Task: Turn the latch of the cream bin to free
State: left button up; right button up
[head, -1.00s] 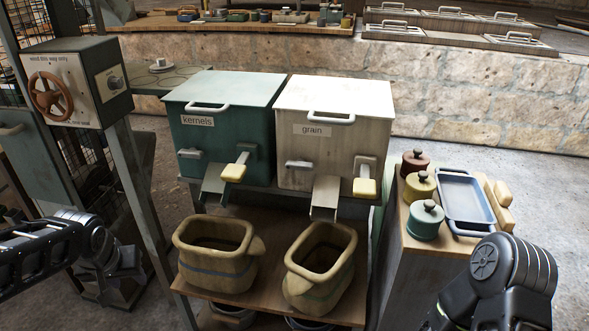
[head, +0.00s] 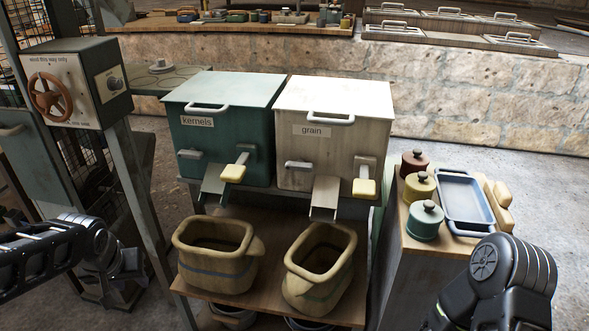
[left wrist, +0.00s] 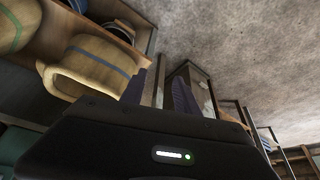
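The cream bin (head: 322,130), labelled "grain", stands right of the green bin on a stand. Its front has a short grey latch handle (head: 298,165) on the left, lying about level, and a lever with a pale yellow grip (head: 364,188) on the right. I cannot tell from its look whether the latch is locked or free. My left gripper (head: 127,264) is low at the left, well away from the cream bin. In the left wrist view its two fingers (left wrist: 160,92) are apart with nothing between them. My right arm shows at the lower right; its gripper is out of view.
The green "kernels" bin (head: 222,135) stands beside the cream one. Two tan tubs (head: 215,273) sit on the shelf below the chutes. A post (head: 143,205) and a wheel box (head: 75,85) stand at the left. A side counter at the right holds lidded pots (head: 419,187) and a blue tray (head: 466,200).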

pick_arm(q)
jog(key=s+d+f+m+g+h, duration=0.1)
jog(key=s+d+f+h, duration=0.1)
jog(key=d+f, duration=0.75)
jog(key=s+d+f+g+h, duration=0.1)
jog(key=s+d+f+h, duration=0.1)
jog(key=d+f, duration=0.8)
jog(key=s+d+f+h, duration=0.1)
jog(key=s+d+f, duration=0.6)
jog(key=s+f, duration=0.5)
jog(key=shift+s+f+g, duration=0.15)
jog(key=shift+f+g, duration=0.2)
jog(key=shift+g, duration=0.05)
